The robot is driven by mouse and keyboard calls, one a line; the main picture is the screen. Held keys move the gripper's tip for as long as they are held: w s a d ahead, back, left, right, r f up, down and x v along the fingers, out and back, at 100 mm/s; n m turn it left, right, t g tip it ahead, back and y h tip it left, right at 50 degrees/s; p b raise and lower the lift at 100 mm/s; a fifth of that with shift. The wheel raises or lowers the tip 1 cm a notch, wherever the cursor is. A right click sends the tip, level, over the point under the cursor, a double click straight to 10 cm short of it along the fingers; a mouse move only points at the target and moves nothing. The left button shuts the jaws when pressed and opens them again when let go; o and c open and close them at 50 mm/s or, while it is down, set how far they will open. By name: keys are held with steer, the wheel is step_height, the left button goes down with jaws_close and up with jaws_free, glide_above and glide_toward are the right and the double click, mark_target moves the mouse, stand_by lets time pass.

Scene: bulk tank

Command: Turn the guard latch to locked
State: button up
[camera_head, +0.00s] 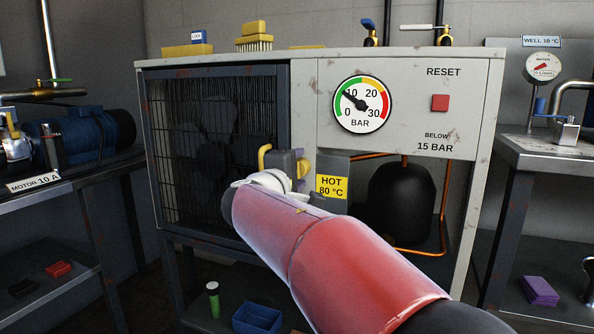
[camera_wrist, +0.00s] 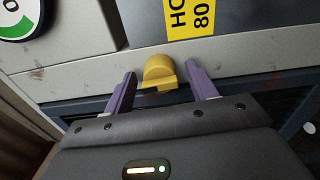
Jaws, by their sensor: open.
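The guard latch is a yellow knob (camera_wrist: 158,68) with a flat lower edge. In the wrist view it sits on the pale cabinet strip beside the dark guard frame. My gripper (camera_wrist: 160,72) is open, with one purple finger on each side of the knob. A gap shows between the knob and each finger, and nothing is held. In the head view my gripper (camera_head: 300,167) is at the right edge of the fan guard (camera_head: 205,150), left of the HOT 80 °C label (camera_head: 332,187). The knob itself appears hidden behind my gripper there.
A yellow handle (camera_head: 264,158) shows just left of my gripper. The cabinet carries a pressure gauge (camera_head: 362,104) and a red reset button (camera_head: 440,103). A black tank (camera_head: 400,203) with copper pipe is at the lower right. A blue bin (camera_head: 257,317) stands low down.

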steer(key=c, duration=1)
steer(key=shift+n, duration=0.3)
steer(key=n+p, duration=0.2)
steer(key=n, duration=0.2)
steer(key=n+p, duration=0.2)
steer(key=n, duration=0.2)
steer(key=shift+r, duration=0.1)
steer(key=n+p, duration=0.3)
steer(key=n, duration=0.1)
steer(key=shift+n, duration=0.3)
steer(key=shift+n+p, duration=2)
steer(key=shift+n, duration=0.1)
